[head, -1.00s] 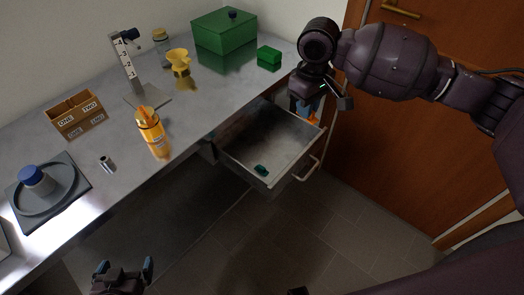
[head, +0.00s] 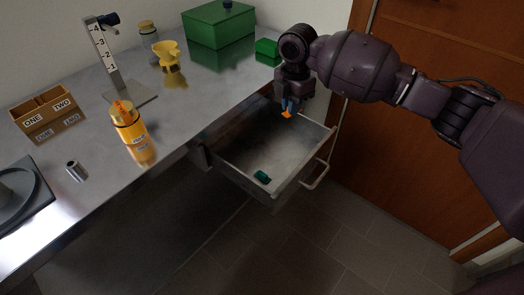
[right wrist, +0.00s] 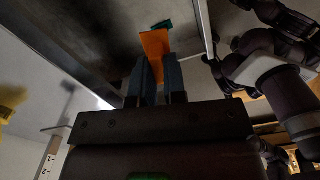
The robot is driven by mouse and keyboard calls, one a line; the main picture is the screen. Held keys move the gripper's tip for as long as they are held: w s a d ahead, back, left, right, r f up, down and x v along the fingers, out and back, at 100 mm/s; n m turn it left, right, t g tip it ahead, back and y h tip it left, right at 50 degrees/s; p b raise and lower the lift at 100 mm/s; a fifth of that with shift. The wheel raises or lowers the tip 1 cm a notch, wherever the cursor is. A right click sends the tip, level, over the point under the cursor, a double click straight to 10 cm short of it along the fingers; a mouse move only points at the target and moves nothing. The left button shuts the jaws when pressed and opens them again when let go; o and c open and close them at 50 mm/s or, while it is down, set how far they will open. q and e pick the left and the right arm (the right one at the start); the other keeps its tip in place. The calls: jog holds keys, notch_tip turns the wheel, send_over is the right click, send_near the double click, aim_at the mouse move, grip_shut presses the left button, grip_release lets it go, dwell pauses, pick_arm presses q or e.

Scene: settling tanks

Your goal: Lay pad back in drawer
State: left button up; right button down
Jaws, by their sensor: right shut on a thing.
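The orange pad (head: 287,114) is held by my right gripper (head: 288,104), which is shut on it. The pad hangs over the far part of the open drawer (head: 237,172); its height above the drawer floor is hard to tell. In the right wrist view the pad (right wrist: 155,44) sticks out from between the two blue fingers (right wrist: 157,75), with the grey drawer inside behind it. My left gripper is not in view.
A small teal thing (head: 262,177) lies in the drawer near its front. The drawer handle (head: 316,176) faces the floor space. The bench holds an orange bottle (head: 130,124), a green box (head: 218,25), a small green block (head: 267,47) and a yellow funnel (head: 168,50).

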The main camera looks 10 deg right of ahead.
jog(key=f+n, duration=0.1)
jog(key=w+f, duration=0.1)
jog(key=shift+w+f+n+b, duration=0.1)
jog(key=shift+f+n+b, duration=0.25)
jog(key=shift+n+b, duration=0.05)
jog(key=b, duration=0.3)
send_over(283, 163)
jog(key=shift+n, duration=0.4)
notch_tip(283, 163, down, 14)
jog(key=shift+r, duration=0.1)
jog(key=shift+f, duration=0.4)
notch_tip(283, 163, down, 5)
jog(key=shift+f+b, duration=0.2)
jog(key=shift+b, duration=0.7)
jog(key=shift+f, duration=0.25)
jog(key=shift+r, duration=0.2)
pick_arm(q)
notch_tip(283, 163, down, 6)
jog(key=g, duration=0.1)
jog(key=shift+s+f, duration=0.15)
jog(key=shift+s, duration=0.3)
pick_arm(e)
jog(key=shift+f, duration=0.1)
